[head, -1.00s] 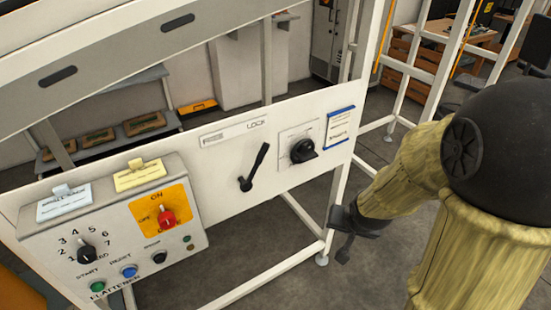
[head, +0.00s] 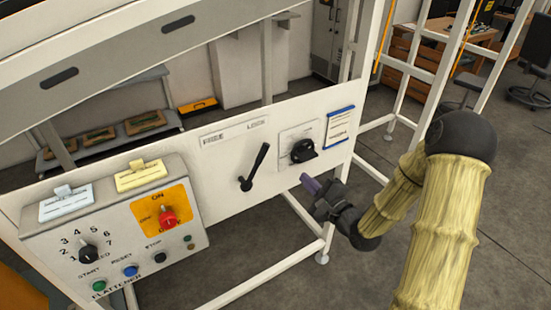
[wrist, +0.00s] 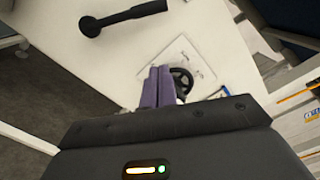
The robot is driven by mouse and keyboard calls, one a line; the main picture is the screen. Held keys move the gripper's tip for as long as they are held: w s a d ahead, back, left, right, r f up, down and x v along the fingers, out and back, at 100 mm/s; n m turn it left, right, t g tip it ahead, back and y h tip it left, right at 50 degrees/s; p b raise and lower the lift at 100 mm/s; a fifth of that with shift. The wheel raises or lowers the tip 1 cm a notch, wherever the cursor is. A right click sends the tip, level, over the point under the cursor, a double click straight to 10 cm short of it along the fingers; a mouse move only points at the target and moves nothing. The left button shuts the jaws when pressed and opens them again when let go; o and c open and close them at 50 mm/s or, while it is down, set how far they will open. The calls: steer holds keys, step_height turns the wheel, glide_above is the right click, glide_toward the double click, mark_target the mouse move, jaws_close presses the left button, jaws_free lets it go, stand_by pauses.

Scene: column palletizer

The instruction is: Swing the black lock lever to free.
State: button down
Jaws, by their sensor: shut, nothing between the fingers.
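The black lock lever (head: 255,167) is on the white panel (head: 215,185), under a label strip (head: 234,132) whose right end reads LOCK. Its pivot is at the lower left and its arm tilts up to the right, toward the LOCK end. In the wrist view the lever (wrist: 122,18) lies at the upper left, apart from my fingers. My gripper (head: 311,184) is to the right of the lever and a little below the black rotary knob (head: 303,150). Its purple fingers (wrist: 156,86) are together and empty. They partly hide the knob (wrist: 182,82) in the wrist view.
A control box (head: 115,225) with a red switch (head: 168,216), a selector and several buttons stands out at the left. A blue-edged notice (head: 340,126) is right of the knob. White frame posts (head: 333,205) stand below the panel. The panel face between lever and knob is clear.

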steer(key=shift+w+a, duration=0.1)
steer(key=w+a+r+p, duration=0.2)
steer(key=w+a+p, duration=0.3)
steer(key=a, duration=0.4)
steer(key=shift+w, duration=0.85)
steer(key=shift+w+r, duration=0.15)
